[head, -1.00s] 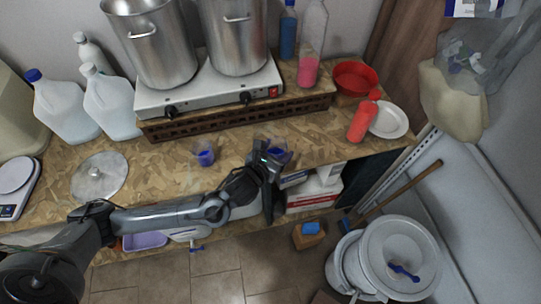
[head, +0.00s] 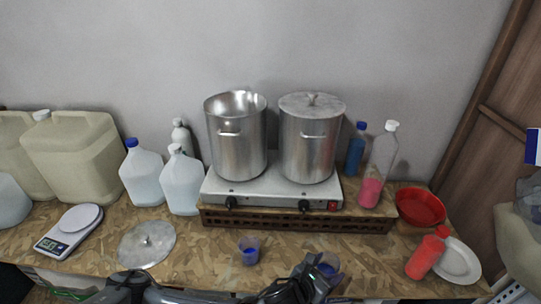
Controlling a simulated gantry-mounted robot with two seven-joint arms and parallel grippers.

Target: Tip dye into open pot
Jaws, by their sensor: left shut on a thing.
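The open pot (head: 238,150) is a tall steel pot on the left of the hotplate, with no lid on it. A second steel pot (head: 309,150) stands right of it with its lid on. My left gripper (head: 318,276) is at the bottom edge, shut on a clear cup of blue dye (head: 328,265). The cup is in front of the hotplate, low and right of the open pot, and partly hidden by the gripper. Another small cup with blue dye (head: 249,251) stands on the board worktop. My right gripper is not in view.
A loose metal lid (head: 147,244) and a scale (head: 70,232) lie on the worktop (head: 200,260) at left. White jugs (head: 182,184) stand left of the hotplate (head: 270,188). Bottles, a red bowl (head: 420,206), a red bottle (head: 427,254) and a white plate (head: 460,262) are at right.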

